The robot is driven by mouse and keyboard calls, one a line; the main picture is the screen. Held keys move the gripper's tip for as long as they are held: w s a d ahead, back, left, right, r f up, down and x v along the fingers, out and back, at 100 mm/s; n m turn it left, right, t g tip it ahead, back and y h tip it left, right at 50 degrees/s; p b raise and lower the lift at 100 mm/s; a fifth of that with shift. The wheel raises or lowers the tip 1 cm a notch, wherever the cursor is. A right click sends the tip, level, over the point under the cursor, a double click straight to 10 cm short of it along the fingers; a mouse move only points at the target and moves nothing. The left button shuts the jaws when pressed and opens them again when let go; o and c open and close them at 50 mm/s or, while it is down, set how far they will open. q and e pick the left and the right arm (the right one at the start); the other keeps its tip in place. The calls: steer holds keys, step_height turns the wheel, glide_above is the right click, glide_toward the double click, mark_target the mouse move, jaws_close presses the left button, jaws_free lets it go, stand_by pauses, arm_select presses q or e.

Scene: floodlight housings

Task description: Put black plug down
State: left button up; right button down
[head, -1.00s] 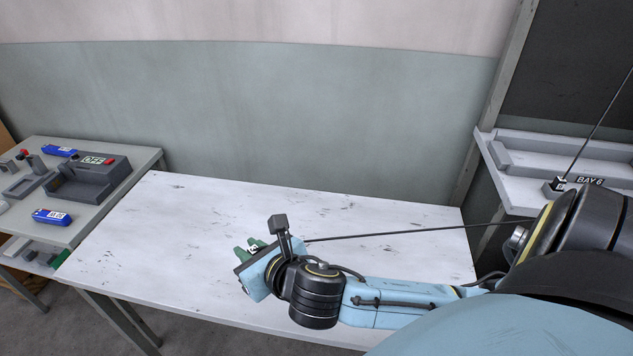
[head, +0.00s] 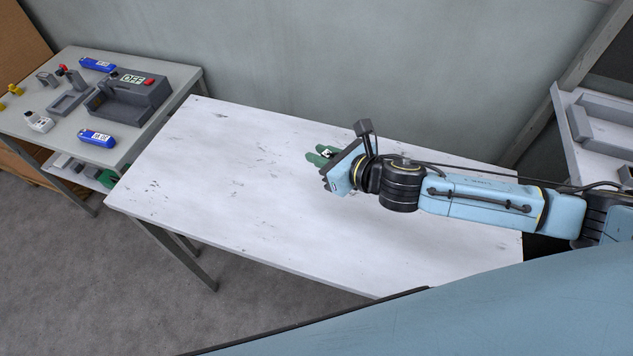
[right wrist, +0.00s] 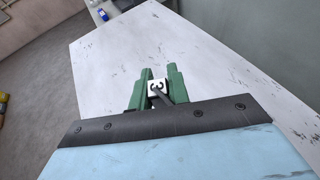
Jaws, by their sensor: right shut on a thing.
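My right gripper (head: 315,154) is over the white table (head: 230,190), its green fingers pointing left in the head view. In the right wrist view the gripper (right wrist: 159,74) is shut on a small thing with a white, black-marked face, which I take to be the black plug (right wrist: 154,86). Its pale face also shows between the fingers in the head view (head: 326,153). A dark grey strip runs from it towards the wrist. The fingers hide most of its body. I cannot tell whether it touches the table. My left gripper is not in view.
The white table is bare around the gripper. A grey side table (head: 60,135) at left holds a grey box marked OFF (head: 130,97), two blue labelled blocks (head: 96,138) and small parts. A pale shelf (head: 590,130) stands at right. A thin dark line (head: 470,170) runs behind my arm.

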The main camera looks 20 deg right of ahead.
steer(key=b, duration=0.1)
glide_above(322, 189)
steer(key=shift+n+y, duration=0.3)
step_height(322, 189, down, 6)
steer(key=shift+r, duration=0.1)
steer(key=shift+f+b, duration=0.9)
steer(key=shift+f, duration=1.45)
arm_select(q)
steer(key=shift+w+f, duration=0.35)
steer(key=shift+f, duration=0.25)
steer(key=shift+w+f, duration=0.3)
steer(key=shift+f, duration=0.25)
arm_select(e)
steer(key=shift+r, duration=0.1)
steer(key=c, duration=1.8)
jaws_free()
steer(key=shift+f, duration=0.25)
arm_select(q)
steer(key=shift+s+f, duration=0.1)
arm_select(e)
steer(key=o, duration=0.5)
steer(key=shift+r, duration=0.1)
steer(key=shift+c, duration=0.2)
